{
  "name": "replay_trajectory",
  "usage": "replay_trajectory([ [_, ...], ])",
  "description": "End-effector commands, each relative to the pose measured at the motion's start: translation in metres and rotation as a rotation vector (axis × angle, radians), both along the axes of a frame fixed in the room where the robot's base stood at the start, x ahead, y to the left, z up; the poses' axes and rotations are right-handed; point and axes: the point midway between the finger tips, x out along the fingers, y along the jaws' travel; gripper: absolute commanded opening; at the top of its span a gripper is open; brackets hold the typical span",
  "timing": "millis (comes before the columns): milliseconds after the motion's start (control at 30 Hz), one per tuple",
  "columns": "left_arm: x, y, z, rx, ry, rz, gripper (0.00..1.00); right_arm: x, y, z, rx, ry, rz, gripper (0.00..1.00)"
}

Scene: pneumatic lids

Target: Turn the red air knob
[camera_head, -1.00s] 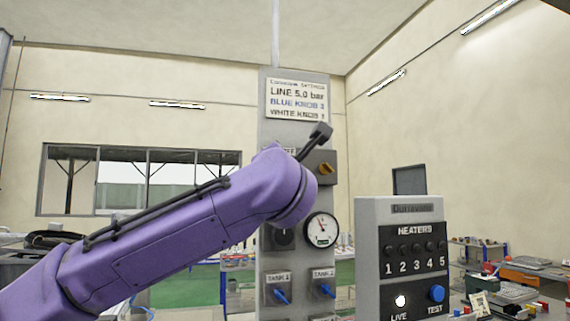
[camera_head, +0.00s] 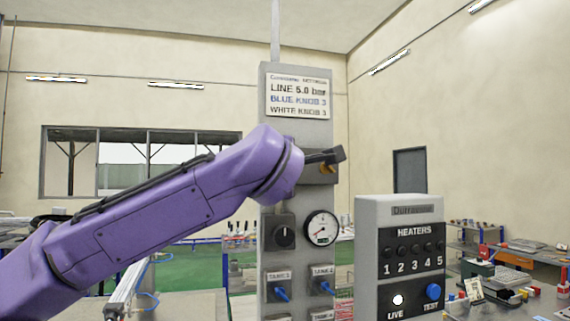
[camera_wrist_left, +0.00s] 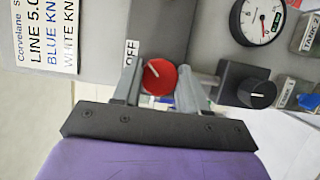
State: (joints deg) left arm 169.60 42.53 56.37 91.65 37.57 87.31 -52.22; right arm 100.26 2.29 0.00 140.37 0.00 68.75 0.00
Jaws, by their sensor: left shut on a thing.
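The red air knob (camera_wrist_left: 160,78) shows in the left wrist view as a round knob with a white line, beside an "OFF" label. My left gripper (camera_wrist_left: 160,68) has its two grey fingers on opposite sides of the knob, shut on it. In the head view my purple left arm (camera_head: 180,205) reaches across to the grey panel (camera_head: 298,208) and hides the knob and the fingers. The round pressure gauge (camera_head: 321,229) is right of and below the wrist, and it also shows in the left wrist view (camera_wrist_left: 262,15). My right gripper is out of view.
A black knob (camera_head: 283,236) sits left of the gauge. Blue tank handles (camera_head: 281,294) are lower on the panel. The grey heaters box (camera_head: 400,210) stands close on the right.

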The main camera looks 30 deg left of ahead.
Motion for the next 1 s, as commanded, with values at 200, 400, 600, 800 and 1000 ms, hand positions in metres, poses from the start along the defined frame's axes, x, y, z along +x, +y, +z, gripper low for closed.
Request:
replay_trajectory([
  [200, 0.0, 0.001, 0.0, 0.012, 0.013, 0.002, 0.12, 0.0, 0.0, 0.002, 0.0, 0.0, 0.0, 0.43],
  [400, 0.0, 0.001, 0.0, 0.012, 0.013, 0.002, 0.12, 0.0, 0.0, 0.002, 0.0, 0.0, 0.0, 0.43],
  [600, 0.0, 0.001, 0.0, 0.012, 0.013, 0.001, 0.68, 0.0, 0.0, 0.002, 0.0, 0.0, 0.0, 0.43],
  [800, 0.0, 0.0, 0.0, 0.012, 0.013, 0.001, 0.68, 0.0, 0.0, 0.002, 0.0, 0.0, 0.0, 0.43],
  [1000, -0.012, -0.006, -0.004, 0.012, 0.01, -0.001, 0.68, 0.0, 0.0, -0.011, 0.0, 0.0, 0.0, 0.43],
])
